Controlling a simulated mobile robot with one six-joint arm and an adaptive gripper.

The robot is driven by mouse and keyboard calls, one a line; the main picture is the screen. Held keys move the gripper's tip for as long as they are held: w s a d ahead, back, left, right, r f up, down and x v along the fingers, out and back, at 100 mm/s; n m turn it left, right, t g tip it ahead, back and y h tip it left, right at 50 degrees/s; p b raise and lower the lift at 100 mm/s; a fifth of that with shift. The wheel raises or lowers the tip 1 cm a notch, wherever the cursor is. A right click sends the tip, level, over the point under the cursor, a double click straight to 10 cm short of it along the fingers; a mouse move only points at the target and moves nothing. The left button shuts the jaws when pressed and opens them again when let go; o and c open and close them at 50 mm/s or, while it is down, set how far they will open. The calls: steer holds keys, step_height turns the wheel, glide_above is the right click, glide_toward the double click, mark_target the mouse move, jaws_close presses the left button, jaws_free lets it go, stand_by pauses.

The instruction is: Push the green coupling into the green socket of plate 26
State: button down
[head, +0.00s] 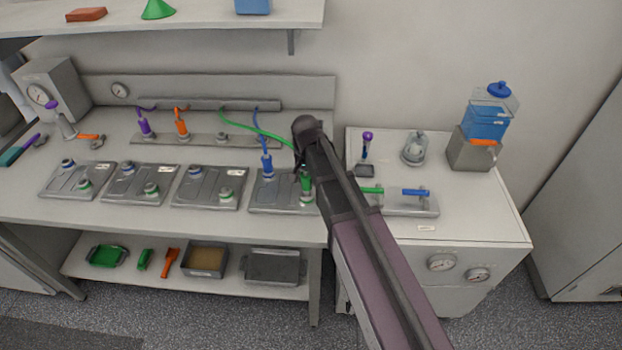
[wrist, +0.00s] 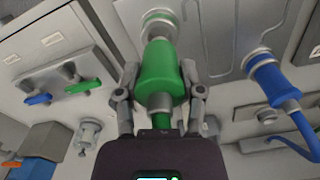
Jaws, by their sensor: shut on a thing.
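The rightmost metal plate (head: 260,203) on the bench carries a blue coupling (head: 266,163) standing in a socket at its upper part. My gripper (head: 303,172) is over the right side of this plate, shut on the green coupling (head: 306,188). In the wrist view the green coupling (wrist: 158,72) sits between both fingers, its front end lined up with a round metal socket (wrist: 160,24) and apparently at its mouth. I cannot tell how deep it sits. The green hose (head: 255,127) runs from the back rail to behind my arm. No plate number is legible.
Further plates (head: 206,187) with sockets lie to the left. Purple (head: 145,127) and orange (head: 181,127) couplings stand on the back rack. A side cabinet holds a green valve handle (wrist: 84,86), a blue valve handle (wrist: 38,99) and a blue-topped container (head: 487,122). The blue coupling (wrist: 268,80) is close on my gripper's right.

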mark_target(307, 186)
steer(key=shift+f+b, duration=1.65)
steer(key=shift+f, duration=0.05)
stand_by(1.6)
steer(key=shift+c, duration=0.7)
jaws_free()
steer(key=shift+o, duration=0.7)
